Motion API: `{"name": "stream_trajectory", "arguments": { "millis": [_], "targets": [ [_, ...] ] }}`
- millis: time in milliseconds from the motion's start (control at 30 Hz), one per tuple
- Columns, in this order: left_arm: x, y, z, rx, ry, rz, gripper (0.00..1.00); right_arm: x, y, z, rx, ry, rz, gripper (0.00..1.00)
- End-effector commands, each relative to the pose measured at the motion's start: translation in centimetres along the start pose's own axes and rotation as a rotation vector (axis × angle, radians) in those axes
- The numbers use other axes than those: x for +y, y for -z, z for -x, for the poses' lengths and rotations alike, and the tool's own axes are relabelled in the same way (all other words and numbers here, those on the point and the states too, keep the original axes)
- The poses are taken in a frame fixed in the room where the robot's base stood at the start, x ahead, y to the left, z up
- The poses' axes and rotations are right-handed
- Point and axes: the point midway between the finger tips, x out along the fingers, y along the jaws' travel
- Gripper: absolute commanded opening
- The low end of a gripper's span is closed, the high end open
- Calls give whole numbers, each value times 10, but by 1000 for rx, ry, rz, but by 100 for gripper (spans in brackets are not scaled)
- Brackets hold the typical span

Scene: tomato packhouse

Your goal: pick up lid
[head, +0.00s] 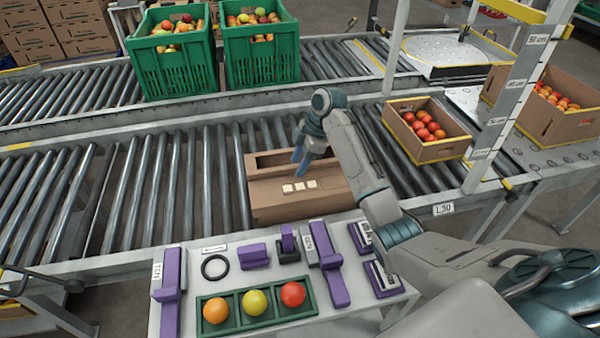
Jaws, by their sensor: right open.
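A brown cardboard box (275,212) sits on the near roller conveyor, in the middle of the view. Its top is mostly covered by a flat brown panel, which looks like the lid (328,183), with several small pale squares on it. A dark opening shows along the far side of the box. My right gripper (300,168) is open, with its blue fingers pointing down over the far part of the box top. I cannot tell whether the fingers touch the cardboard. The arm hides part of the box's right side. My left gripper is not in view.
A grey bench (185,325) in front holds purple tools, a black ring (215,257) and a green tray (262,324) with three tomatoes. Tomato boxes (447,150) stand to the right, and green crates (150,72) behind. The rollers left of the box are clear.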

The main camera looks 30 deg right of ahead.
Motion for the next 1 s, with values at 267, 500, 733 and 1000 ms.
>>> {"name": "stream_trajectory", "arguments": {
  "millis": [267, 500, 733, 1000],
  "targets": [
    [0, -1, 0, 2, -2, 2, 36, 0, 0, -3, -1, -1, 0, 38],
    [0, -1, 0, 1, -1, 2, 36, 0, 0, -3, 0, -1, 0, 0],
    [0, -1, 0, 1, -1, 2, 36, 0, 1, -2, 0, -2, 0, 0],
    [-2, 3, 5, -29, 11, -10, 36, 2, 16, 34, 1, -6, 3, 0]
  ]
}}
